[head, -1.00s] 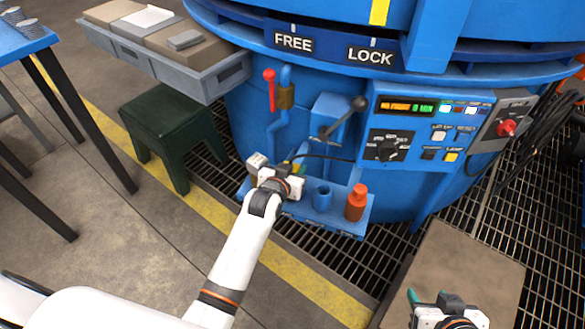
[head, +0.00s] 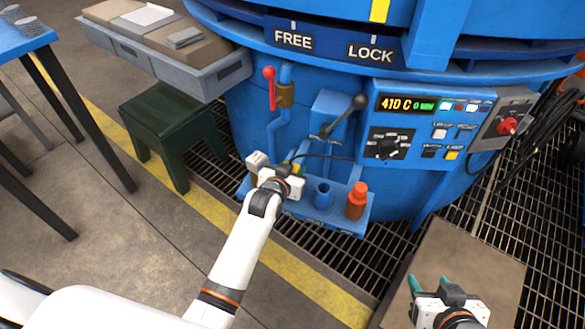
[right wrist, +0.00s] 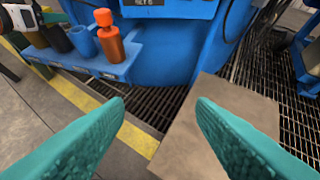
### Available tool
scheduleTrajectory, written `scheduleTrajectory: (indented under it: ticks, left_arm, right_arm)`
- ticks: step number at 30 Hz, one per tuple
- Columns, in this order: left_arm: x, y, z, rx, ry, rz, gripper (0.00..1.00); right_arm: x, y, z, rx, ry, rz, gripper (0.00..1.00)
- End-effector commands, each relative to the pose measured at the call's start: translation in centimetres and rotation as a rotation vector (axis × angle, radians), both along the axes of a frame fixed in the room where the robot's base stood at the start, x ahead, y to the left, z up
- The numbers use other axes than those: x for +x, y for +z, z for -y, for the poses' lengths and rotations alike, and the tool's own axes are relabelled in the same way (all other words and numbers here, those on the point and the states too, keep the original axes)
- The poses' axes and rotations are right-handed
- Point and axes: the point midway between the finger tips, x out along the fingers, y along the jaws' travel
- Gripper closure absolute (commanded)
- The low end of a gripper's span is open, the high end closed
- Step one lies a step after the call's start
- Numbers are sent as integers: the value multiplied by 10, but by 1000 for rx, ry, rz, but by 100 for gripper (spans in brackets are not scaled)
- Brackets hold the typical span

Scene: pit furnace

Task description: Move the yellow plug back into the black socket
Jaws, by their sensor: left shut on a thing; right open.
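My left gripper (head: 291,174) is over the blue shelf on the front of the furnace, shut on the yellow plug (head: 296,168). Only a small yellow part shows past the gripper, and a thin dark cable runs right from there. The right wrist view shows a black holder (right wrist: 58,38) on the shelf, close to the left gripper. I cannot tell for sure that it is the black socket or how the plug sits to it. My right gripper (right wrist: 160,103) is open and empty, its teal fingers apart above the brown board at lower right.
On the blue shelf (head: 335,226) stand a blue cup (head: 323,196) and an orange bottle (head: 357,202), right of the left gripper. A black-knobbed lever (head: 359,102) and control panel (head: 418,127) are above. A green stool (head: 168,116) stands left. The brown board (head: 480,262) is clear.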

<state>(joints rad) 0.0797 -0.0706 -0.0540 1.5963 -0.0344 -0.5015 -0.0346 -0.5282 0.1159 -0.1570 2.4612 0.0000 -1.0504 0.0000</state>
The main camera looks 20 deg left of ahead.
Motion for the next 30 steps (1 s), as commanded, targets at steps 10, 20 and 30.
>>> scheduleTrajectory:
  ticks: [10,20,30]
  left_arm:
    - [0,-3,0,0,0,1,55]
    - [0,-3,0,0,0,-1,49]
    - [-6,0,-1,0,0,-1,49]
  right_arm:
    - [4,4,-3,10,3,35,49]
    - [2,3,-3,10,5,25,49]
    - [-16,-8,5,-20,-6,-102,49]
